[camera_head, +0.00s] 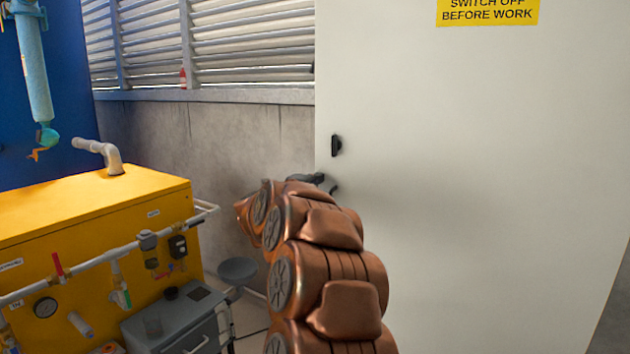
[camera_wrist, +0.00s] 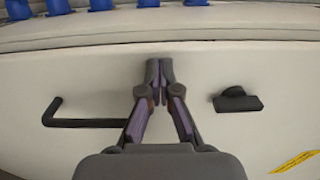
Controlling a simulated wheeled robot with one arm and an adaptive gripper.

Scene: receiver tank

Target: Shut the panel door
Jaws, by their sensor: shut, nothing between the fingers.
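The panel door (camera_head: 480,200) is a large pale grey sheet filling the right half of the head view. It carries a small black latch (camera_head: 336,146) near its left edge, which also shows in the wrist view (camera_wrist: 236,100). A black bent handle (camera_wrist: 85,122) is on the door at the left of the wrist view; my arm may hide it in the head view. My gripper (camera_head: 328,184) is at the door's left side, just below the latch. Its fingertips (camera_wrist: 160,68) are together and empty, close to the door face between handle and latch. Contact is unclear.
A yellow cabinet (camera_head: 90,220) with pipes and a gauge stands at the left, with a grey box (camera_head: 175,318) before it. A louvred wall (camera_head: 250,45) is behind. A yellow sign (camera_head: 488,11) is high on the door. Several blue parts (camera_wrist: 100,4) lie beyond the door edge.

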